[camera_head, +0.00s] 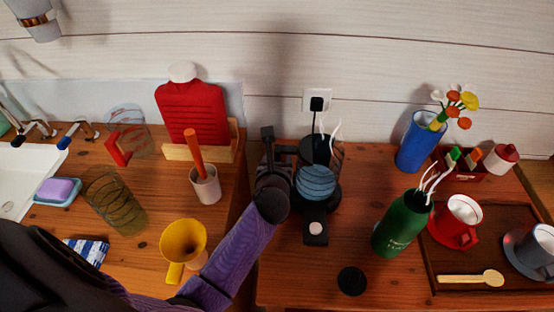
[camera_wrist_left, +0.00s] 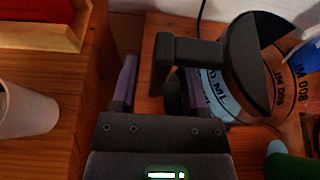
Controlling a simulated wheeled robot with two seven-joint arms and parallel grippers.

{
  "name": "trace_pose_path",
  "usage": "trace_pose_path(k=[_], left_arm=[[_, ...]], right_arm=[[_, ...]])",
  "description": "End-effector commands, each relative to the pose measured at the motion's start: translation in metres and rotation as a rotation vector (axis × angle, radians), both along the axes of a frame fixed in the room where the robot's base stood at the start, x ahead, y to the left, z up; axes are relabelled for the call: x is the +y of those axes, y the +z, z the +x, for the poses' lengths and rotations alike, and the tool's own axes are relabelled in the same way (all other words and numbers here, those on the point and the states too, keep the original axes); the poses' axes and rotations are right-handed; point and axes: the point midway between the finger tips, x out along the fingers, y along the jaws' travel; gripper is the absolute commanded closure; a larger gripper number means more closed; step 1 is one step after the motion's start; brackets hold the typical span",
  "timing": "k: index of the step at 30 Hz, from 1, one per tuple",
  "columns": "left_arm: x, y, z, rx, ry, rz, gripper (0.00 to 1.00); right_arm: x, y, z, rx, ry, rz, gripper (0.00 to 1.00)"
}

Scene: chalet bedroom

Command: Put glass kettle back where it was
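The glass kettle (camera_head: 316,182), with a black lid and handle and bluish water in it, stands upright on its black base (camera_head: 316,228) on the right wooden cabinet. In the left wrist view the kettle (camera_wrist_left: 222,92) shows volume marks on its glass, and its black handle (camera_wrist_left: 161,72) reaches toward my gripper. My left gripper (camera_head: 271,166) is at the kettle's left side. In the left wrist view its fingers (camera_wrist_left: 158,70) are spread apart, with the handle between them and a gap at the left finger. My right gripper is not in view.
A green bottle (camera_head: 403,224), a black disc (camera_head: 352,281), a blue vase (camera_head: 416,142) and a tray (camera_head: 450,262) with cups stand to the right. A wall socket (camera_head: 317,98) is behind. A gap separates the cabinets.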

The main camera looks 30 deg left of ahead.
Motion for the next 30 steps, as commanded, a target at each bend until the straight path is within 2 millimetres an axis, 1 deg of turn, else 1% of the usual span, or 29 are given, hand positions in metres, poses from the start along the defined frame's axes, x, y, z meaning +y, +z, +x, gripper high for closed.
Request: trace_pose_path(k=[4,7,11,15,18,21,25,30], left_arm=[[0.0,0.001,0.0,0.0,0.0,-0.001,0.43],[-0.002,0.006,-0.004,0.0,-0.001,-0.002,0.43],[-0.012,0.018,-0.025,0.001,-0.001,-0.001,0.43],[-0.026,0.033,-0.055,0.0,-0.001,-0.002,0.43],[-0.035,0.041,-0.074,0.0,-0.001,-0.002,0.43],[-0.043,0.046,-0.088,0.0,-0.001,-0.002,0.43],[-0.047,0.05,-0.098,0.0,0.001,0.0,0.43],[-0.048,0.05,-0.1,-0.001,0.001,0.0,0.43]], right_arm=[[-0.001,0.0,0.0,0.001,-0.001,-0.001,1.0],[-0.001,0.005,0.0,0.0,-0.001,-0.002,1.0],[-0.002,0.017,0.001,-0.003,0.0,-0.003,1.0],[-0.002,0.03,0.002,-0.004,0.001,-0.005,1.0],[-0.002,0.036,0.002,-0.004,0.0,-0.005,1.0],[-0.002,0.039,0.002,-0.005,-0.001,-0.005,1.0],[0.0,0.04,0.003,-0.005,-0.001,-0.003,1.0],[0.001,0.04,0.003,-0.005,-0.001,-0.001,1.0]])
